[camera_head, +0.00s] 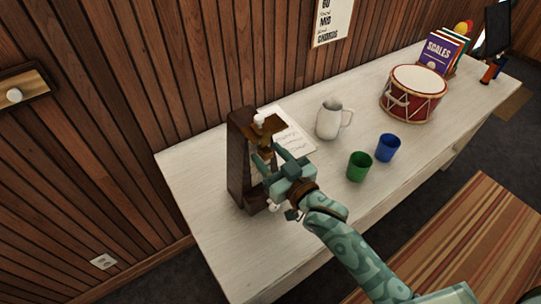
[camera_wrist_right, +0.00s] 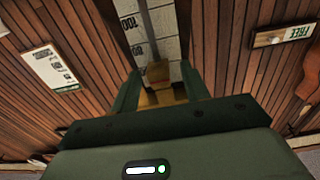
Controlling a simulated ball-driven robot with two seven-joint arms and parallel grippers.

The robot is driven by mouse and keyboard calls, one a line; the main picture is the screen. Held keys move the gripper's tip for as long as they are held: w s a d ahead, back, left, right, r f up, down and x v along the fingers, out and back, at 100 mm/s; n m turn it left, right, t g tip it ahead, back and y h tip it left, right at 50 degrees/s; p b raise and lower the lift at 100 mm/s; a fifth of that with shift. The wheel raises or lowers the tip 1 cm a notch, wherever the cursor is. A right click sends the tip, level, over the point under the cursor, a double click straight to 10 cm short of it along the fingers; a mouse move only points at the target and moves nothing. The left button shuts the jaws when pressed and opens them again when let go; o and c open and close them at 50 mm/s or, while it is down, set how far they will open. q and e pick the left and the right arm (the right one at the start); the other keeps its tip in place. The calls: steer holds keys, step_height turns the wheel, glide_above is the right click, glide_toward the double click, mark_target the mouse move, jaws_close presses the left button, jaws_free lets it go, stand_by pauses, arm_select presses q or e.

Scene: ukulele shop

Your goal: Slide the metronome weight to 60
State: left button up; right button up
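The metronome (camera_head: 238,165) is a tall dark wooden case standing upright near the left end of the white counter. In the wrist view its pale number scale (camera_wrist_right: 165,45) shows large dark numerals, and a grey rod runs along it. A brass-coloured weight (camera_wrist_right: 160,97) lies between my right gripper's fingers (camera_wrist_right: 161,80). In the head view my right gripper (camera_head: 275,157) is at the metronome's front with its fingers spread apart. I cannot tell whether either finger touches the weight. The exact number at the weight is not readable. My left gripper is not in view.
On the white counter (camera_head: 205,190), sheet paper (camera_head: 290,128) lies behind the metronome. To the right stand a white pitcher (camera_head: 328,120), a green cup (camera_head: 359,167), a blue cup (camera_head: 387,148) and a red drum (camera_head: 414,95). The wood-panelled wall is close behind.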

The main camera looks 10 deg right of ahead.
steer(key=shift+s, duration=0.1)
steer(key=v, duration=1.6)
steer(key=shift+p, duration=0.4)
